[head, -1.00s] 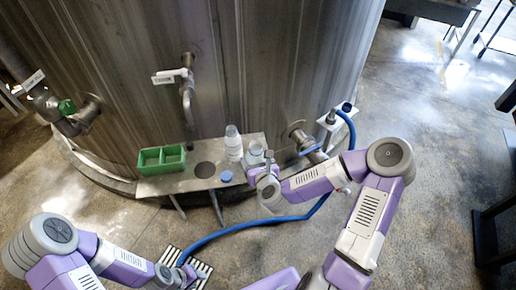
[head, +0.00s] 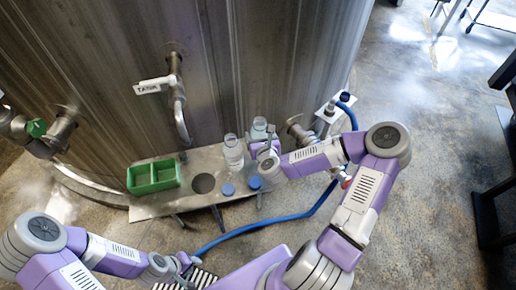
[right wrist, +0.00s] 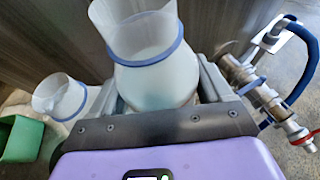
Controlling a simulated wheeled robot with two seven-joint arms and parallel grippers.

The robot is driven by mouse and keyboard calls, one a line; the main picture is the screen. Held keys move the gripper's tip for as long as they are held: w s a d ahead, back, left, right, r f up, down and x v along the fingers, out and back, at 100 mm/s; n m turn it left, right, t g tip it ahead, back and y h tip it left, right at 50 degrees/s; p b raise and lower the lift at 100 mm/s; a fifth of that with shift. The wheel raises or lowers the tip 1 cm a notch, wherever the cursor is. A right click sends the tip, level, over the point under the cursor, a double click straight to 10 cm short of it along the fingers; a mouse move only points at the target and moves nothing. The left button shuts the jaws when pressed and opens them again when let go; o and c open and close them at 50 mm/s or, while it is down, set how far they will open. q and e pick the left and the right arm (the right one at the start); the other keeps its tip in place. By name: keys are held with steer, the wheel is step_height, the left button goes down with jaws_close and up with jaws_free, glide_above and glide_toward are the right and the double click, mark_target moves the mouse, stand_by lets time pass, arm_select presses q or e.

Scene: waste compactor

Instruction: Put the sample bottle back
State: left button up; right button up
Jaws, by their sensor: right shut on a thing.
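A clear bottle with a blue ring (head: 260,128) is held in my right gripper (head: 266,154) at the right end of the metal shelf (head: 150,207). In the right wrist view this bottle (right wrist: 150,75) stands between the two fingers, open at the top, with pale contents. A second clear bottle (head: 233,152) stands on the shelf just left of it; it also shows in the right wrist view (right wrist: 62,98). Two blue caps (head: 228,189) (head: 254,183) lie at the shelf's front. My left gripper (head: 182,266) is low at the front, away from the bottles; its jaws are unclear.
A green two-part box (head: 153,177) and a round hole (head: 203,183) are on the shelf. A tap (head: 178,100) sticks out from the tank above. A valve (head: 300,134) and blue hose (head: 290,216) are at the right. Open floor lies farther right.

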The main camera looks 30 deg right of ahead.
steer(key=shift+w+f+b, duration=0.1)
steer(key=shift+f+b, duration=0.85)
steer(key=shift+f, duration=1.6)
steer(key=shift+a, duration=0.1)
steer(key=shift+f, duration=0.2)
steer(key=o, duration=1.5)
